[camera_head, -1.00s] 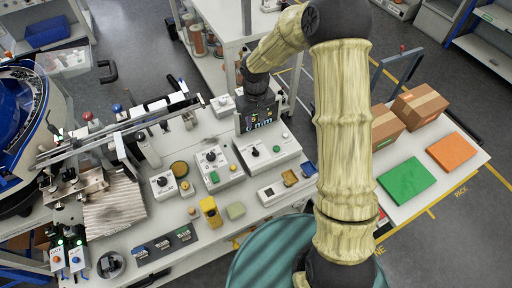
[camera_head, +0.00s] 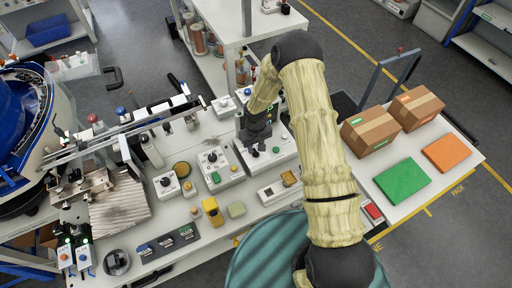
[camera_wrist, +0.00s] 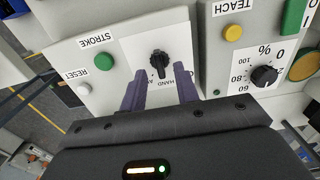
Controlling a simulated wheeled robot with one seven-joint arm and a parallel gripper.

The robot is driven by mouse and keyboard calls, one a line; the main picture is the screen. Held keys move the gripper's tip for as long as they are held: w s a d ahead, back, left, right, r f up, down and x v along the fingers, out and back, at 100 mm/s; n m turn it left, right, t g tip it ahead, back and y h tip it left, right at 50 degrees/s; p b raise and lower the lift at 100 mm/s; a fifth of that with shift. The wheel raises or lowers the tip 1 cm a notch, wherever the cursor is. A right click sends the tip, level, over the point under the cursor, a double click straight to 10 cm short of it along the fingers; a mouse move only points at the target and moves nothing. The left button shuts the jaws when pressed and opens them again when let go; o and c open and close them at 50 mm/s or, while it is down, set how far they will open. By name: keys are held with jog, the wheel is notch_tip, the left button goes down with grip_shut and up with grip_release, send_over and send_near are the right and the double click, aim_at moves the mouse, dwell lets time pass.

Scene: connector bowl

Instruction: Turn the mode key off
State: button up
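The switch I take for the mode key is a black rotary knob (camera_wrist: 159,62) on a white plate, with "HAND" and a partly hidden label starting with "A" beside it. It sits on a pale control box (camera_head: 272,156), between "STROKE" and the neighbouring box in the wrist view. My gripper (camera_wrist: 160,84) is open, its two dark fingers on either side just short of the knob; contact cannot be told. In the head view, my gripper (camera_head: 257,143) is low over this box and covers part of it.
On the same box are a green STROKE button (camera_wrist: 104,61) and a grey RESET button (camera_wrist: 84,88). The adjacent box has a TEACH button (camera_wrist: 233,32) and a percent dial (camera_wrist: 265,75), close to the fingers. Cardboard boxes (camera_head: 370,131) stand at right.

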aim_at(256, 153)
jog(key=shift+f, duration=1.15)
grip_shut()
jog(key=n+b, duration=0.2)
jog(key=n, duration=0.2)
jog(key=shift+f, duration=0.1)
jog(key=n+b, duration=0.1)
jog(key=n, duration=0.4)
jog(key=shift+b, duration=0.35)
jog(key=shift+w, duration=0.1)
